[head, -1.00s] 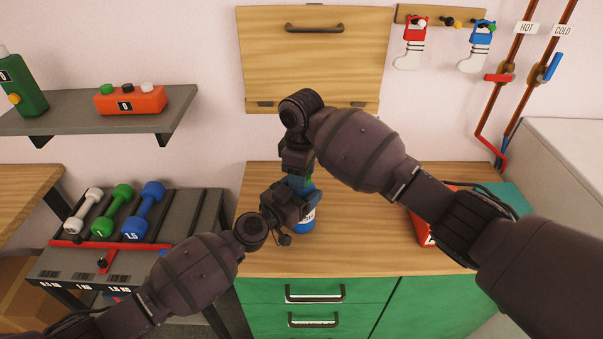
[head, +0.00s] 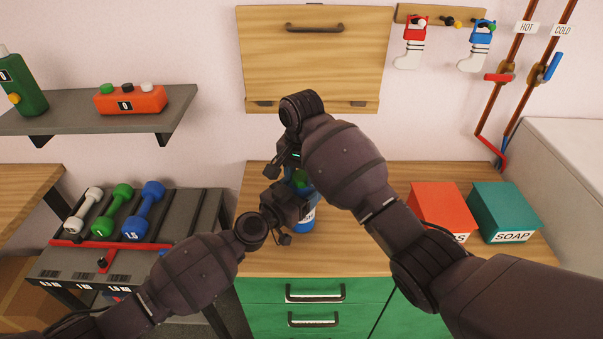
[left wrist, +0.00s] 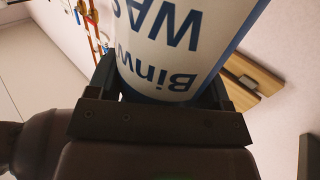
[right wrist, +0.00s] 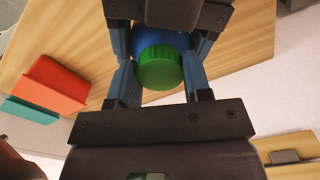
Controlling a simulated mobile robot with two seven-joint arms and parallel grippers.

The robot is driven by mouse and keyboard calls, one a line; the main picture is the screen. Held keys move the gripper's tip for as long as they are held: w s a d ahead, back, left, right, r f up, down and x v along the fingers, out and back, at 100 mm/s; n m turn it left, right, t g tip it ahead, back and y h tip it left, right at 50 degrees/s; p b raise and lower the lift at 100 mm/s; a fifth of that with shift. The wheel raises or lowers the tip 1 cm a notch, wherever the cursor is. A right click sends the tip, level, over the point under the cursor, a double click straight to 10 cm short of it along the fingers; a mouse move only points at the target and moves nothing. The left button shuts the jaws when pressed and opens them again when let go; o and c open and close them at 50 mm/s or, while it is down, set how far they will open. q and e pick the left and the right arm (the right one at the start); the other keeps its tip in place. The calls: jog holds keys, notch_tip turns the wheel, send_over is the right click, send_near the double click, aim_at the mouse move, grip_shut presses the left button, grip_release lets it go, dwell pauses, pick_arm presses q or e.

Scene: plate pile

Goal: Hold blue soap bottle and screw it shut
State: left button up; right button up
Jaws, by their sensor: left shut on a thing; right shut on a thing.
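The blue soap bottle (head: 305,225) stands upright on the wooden counter, mostly hidden behind my arms in the head view. My left gripper (head: 292,206) is shut around its body; in the left wrist view the bottle's white label with dark blue lettering (left wrist: 185,45) fills the space between the fingers. The green cap (right wrist: 160,69) sits on top of the bottle, and a bit of it also shows in the head view (head: 301,178). My right gripper (right wrist: 161,82) is shut on the green cap from above, with one blue-padded finger on each side.
A red box (head: 440,205) and a teal SOAP box (head: 505,210) stand on the counter (head: 345,255) to the right. A rack with dumbbells (head: 150,205) is at the left. A shelf (head: 70,125) and a wooden wall cabinet (head: 315,60) are behind.

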jog(key=o, duration=1)
jog(key=shift+r, duration=2.25)
jog(key=shift+c, duration=0.3)
